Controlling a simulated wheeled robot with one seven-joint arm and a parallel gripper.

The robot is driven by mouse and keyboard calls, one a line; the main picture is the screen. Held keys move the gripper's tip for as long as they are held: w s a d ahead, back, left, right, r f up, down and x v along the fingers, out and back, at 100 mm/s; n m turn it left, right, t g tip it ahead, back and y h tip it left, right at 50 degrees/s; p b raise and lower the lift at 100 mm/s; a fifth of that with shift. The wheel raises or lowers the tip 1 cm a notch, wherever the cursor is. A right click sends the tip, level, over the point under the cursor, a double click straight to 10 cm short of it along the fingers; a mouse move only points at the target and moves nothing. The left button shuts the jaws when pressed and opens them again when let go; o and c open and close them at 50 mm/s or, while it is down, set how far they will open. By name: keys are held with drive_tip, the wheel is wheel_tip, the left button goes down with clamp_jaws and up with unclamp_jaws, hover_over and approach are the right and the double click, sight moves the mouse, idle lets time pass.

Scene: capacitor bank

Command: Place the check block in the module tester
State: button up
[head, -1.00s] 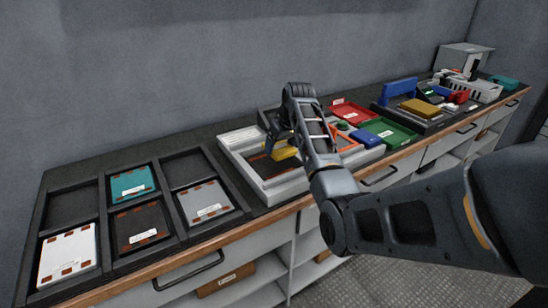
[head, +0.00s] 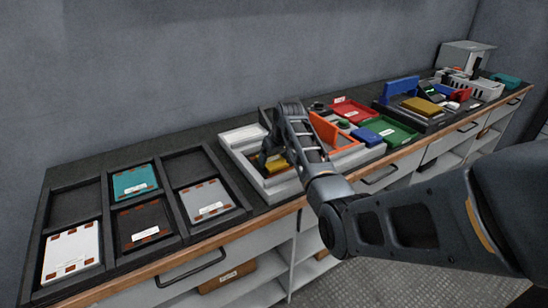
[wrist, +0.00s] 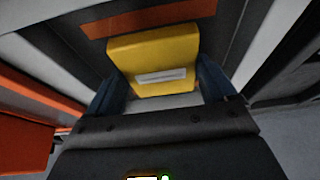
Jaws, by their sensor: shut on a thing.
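The check block is a yellow block (head: 276,163) with a white label. It also fills the middle of the wrist view (wrist: 153,55). My gripper (wrist: 160,88) is shut on it, with a dark blue finger on each side. The module tester appears to be the white-walled tray (head: 236,139) with a dark floor and an orange lid-like panel (head: 334,138) standing at its right. My gripper is over this tray. In the wrist view an orange-brown strip (wrist: 145,17) lies on the dark floor beyond the block. I cannot tell whether the block touches the floor.
To the left is a black divided tray (head: 176,212) with teal, dark, grey and white modules. To the right are a red tray (head: 352,112), a green tray (head: 392,132), a blue block (head: 368,136) and a black fixture (head: 430,124). A grey wall stands behind the bench.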

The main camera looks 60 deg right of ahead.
drive_tip(key=o, duration=1.1)
drive_tip(key=v, duration=1.2)
drive_tip(key=shift+w+r, duration=0.1)
drive_tip(key=shift+r, duration=0.1)
